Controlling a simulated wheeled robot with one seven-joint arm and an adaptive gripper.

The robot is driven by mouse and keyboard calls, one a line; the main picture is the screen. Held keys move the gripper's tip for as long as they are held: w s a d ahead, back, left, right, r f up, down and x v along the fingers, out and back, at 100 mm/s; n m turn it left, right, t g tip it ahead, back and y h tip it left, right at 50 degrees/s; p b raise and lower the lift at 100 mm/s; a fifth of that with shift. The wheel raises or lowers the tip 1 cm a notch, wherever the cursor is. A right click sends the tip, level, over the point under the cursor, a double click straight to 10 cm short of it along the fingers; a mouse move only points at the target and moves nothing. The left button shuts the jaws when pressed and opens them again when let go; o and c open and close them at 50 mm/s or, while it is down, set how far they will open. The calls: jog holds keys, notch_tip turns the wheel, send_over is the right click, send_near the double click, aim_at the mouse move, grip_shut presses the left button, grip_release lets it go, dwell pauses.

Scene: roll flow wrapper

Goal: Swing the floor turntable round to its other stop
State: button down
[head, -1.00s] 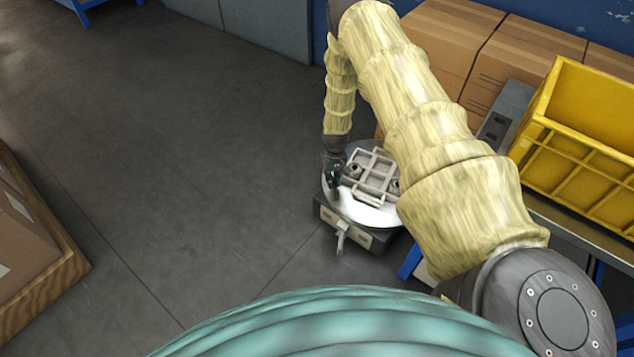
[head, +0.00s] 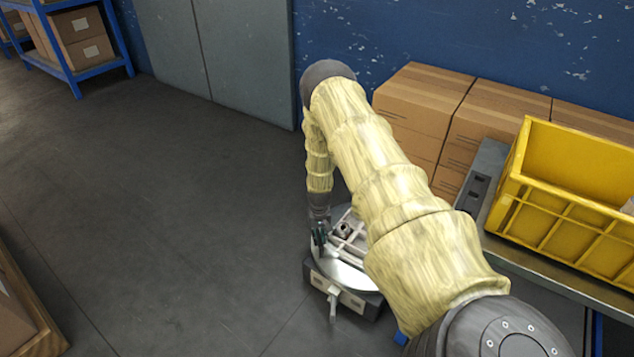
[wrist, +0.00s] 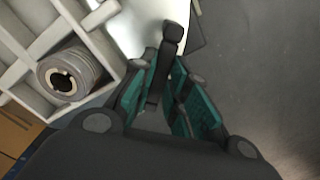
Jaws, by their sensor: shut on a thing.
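The floor turntable has a white round top (head: 345,275) on a dark square base (head: 362,303), low on the floor. A grey grid-like frame (head: 352,240) sits on the top, partly hidden behind my arm. In the wrist view the frame (wrist: 25,45) is at the left with a ribbed round roller (wrist: 75,77). My gripper (head: 320,238) is at the left edge of the top. The wrist view shows its teal pads (wrist: 168,100) shut on a dark upright handle (wrist: 173,40) with a rounded head. A light lever (head: 332,305) sticks out at the base's front.
A yellow crate (head: 560,215) stands on a metal bench (head: 600,290) at the right. Cardboard boxes (head: 425,105) stand against the blue wall. A blue shelf (head: 75,60) is far left, and a wooden-edged pallet (head: 40,335) lower left. The floor (head: 180,200) between is clear.

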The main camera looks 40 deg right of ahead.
jog(key=shift+w+d+r, duration=0.1)
jog(key=shift+w+d, duration=0.05)
jog(key=shift+w, duration=0.15)
jog(key=c, duration=1.6)
grip_release()
jog(key=shift+o, duration=1.1)
jog(key=shift+s, duration=0.1)
notch_tip(320, 180, up, 12)
